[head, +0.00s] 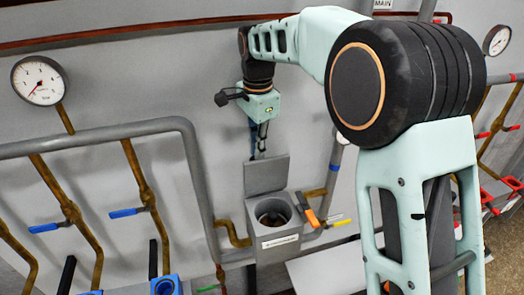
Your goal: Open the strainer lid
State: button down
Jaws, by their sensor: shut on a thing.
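The strainer (281,241) is a grey box with a label on its front, in the lower middle of the head view. Its top is uncovered and a dark round opening shows in it. The grey strainer lid (266,175) stands raised, about upright, at the back of the box. My gripper (258,155) points down from above and is shut at the lid's upper edge, toward its left part. The exact contact of the fingers on the lid is too small to make out.
An orange handle (307,210) sits close to the strainer's right side. A thick grey pipe (196,180) runs down to its left. Blue valve handles (127,212) and a gauge (39,81) are farther left. Red handles (512,184) are at the far right.

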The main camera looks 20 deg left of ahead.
aim_at(256, 161)
jog(key=c, duration=2.4)
grip_release()
jog(key=shift+g, duration=0.5)
jog(key=f, duration=0.1)
jog(key=s+f, duration=0.1)
jog(key=f, duration=0.2)
jog(key=shift+s+d, duration=0.15)
jog(key=shift+s, duration=0.25)
jog(key=o, duration=0.5)
jog(key=shift+s, duration=0.15)
jog(key=shift+o, duration=1.2)
jog(key=shift+w+f, duration=0.1)
jog(key=shift+w, duration=0.1)
jog(key=shift+o, duration=0.2)
jog(key=shift+w+a+f, duration=0.1)
jog(key=shift+w+a, duration=0.1)
jog(key=shift+a, duration=0.2)
jog(key=shift+d+r, duration=0.2)
jog(key=shift+r, duration=0.15)
jog(key=shift+a, duration=0.1)
